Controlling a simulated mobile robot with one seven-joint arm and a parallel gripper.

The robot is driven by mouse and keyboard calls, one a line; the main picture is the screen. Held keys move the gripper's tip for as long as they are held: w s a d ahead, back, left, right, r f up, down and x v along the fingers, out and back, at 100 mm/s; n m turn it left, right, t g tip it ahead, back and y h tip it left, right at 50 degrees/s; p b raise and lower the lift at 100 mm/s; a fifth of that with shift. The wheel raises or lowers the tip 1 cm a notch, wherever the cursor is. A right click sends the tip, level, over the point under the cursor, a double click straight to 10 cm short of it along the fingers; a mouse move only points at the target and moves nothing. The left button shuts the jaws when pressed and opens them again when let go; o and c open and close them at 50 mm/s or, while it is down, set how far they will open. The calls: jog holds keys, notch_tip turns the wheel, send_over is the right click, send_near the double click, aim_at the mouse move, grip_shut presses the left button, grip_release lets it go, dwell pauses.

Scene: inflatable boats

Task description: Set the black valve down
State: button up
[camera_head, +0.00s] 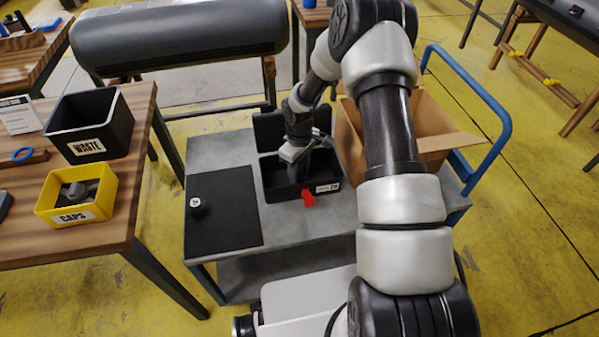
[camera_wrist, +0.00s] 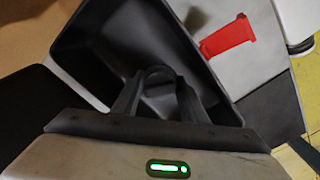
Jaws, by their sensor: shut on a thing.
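My gripper (camera_head: 293,172) reaches down into a black bin (camera_head: 272,190) on the grey cart; the bin also shows in the wrist view (camera_wrist: 92,33). In the wrist view my gripper (camera_wrist: 158,86) is shut on a dark rounded thing, the black valve (camera_wrist: 158,71), with the bin's interior behind it. Black on black, its outline is hard to make out, and I cannot tell whether it touches the bin floor. The head view hides it. Another small black round part (camera_head: 197,205) with a pale top stands on the black mat (camera_head: 222,232).
A red tab (camera_head: 308,197) sits at the bin's front edge. An open cardboard box (camera_head: 432,140) stands right of the bin. On the left wooden table are a black WASTE bin (camera_head: 90,130) and a yellow CAPS bin (camera_head: 103,180). Most of the mat is clear.

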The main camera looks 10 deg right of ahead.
jog(key=o, duration=1)
jog(key=shift+o, duration=0.2)
